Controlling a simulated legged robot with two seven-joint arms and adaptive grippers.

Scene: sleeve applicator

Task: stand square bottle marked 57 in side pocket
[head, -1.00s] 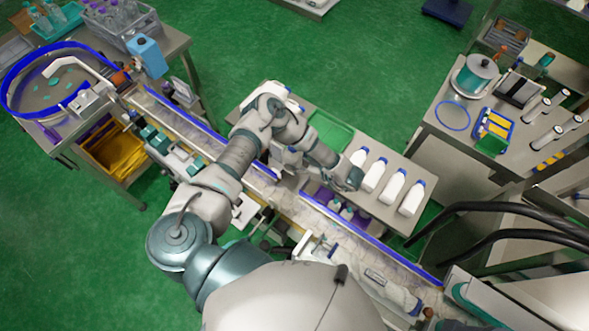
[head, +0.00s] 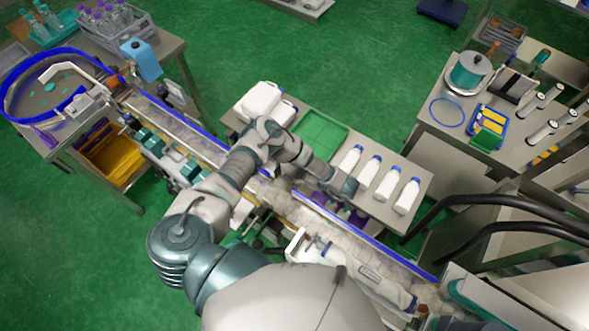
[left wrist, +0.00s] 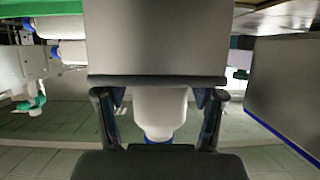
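Several white bottles with blue caps (head: 388,183) lie in a row on the grey side table (head: 417,165). No number is legible, so I cannot tell which is marked 57. My left gripper (head: 346,188) hangs at the table's near edge, close to the leftmost bottle (head: 350,159). In the left wrist view its two fingers (left wrist: 160,118) stand apart. A white bottle with a blue cap (left wrist: 162,112) shows between them, with gaps on both sides. A purple holder (head: 318,201) sits below the gripper, partly hidden; I cannot tell whether it is the side pocket. My right gripper is not seen.
A conveyor with a blue rail (head: 375,245) runs diagonally under my left arm. A green tray (head: 320,134) and white containers (head: 262,102) stand on the side table's left part. Black curved tubes (head: 490,208) reach in from the right. Open green floor lies beyond the table.

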